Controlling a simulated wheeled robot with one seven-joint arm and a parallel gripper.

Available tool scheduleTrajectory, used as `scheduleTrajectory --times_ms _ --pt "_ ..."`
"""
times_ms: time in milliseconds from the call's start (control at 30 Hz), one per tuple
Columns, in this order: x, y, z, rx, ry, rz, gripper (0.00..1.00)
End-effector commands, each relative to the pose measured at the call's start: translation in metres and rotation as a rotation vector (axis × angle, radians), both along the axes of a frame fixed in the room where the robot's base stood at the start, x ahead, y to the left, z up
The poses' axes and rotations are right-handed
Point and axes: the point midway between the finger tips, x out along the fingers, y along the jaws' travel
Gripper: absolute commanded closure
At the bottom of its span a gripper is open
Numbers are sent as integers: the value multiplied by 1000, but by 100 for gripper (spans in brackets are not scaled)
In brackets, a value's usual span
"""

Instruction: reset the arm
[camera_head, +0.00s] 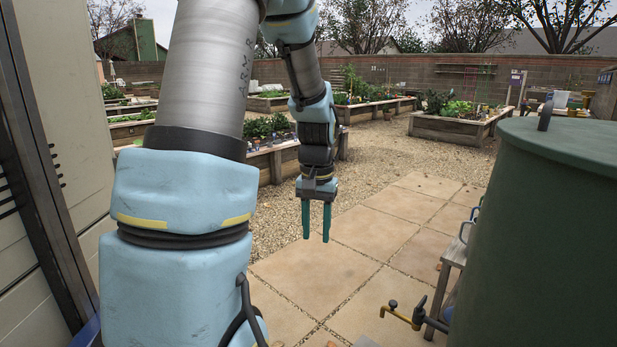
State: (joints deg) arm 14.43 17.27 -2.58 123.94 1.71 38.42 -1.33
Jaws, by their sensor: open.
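My gripper (316,222) hangs from the end of my arm near the middle of the view and points straight down. Its two teal fingers are apart, with nothing between them. It is in the air, with paving and gravel behind it. My arm's large blue and grey links fill the left-centre of the view, and the forearm folds over at the top and comes down to the gripper.
A large green tank (545,240) stands close on the right, with a brass tap (400,315) and a wooden stand (452,262) beside it. A pale panelled wall (50,120) is close on the left. Planted raised beds (455,128) lie beyond. Paving (340,255) and gravel are open ahead.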

Motion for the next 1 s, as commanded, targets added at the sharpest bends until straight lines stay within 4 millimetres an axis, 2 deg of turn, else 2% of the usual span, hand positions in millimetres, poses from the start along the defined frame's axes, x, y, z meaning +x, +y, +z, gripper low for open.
scheduleTrajectory --times_ms 33,100,400,467,767,1000 --pt "-14 17 3 -6 -19 33 59" --pt "-31 34 4 -13 -44 69 59" --pt "-99 86 4 -35 -131 201 59" --pt "-97 85 21 -35 -132 198 59" --pt "-96 84 77 -34 -129 195 59" --pt "-96 84 135 -34 -129 194 59"
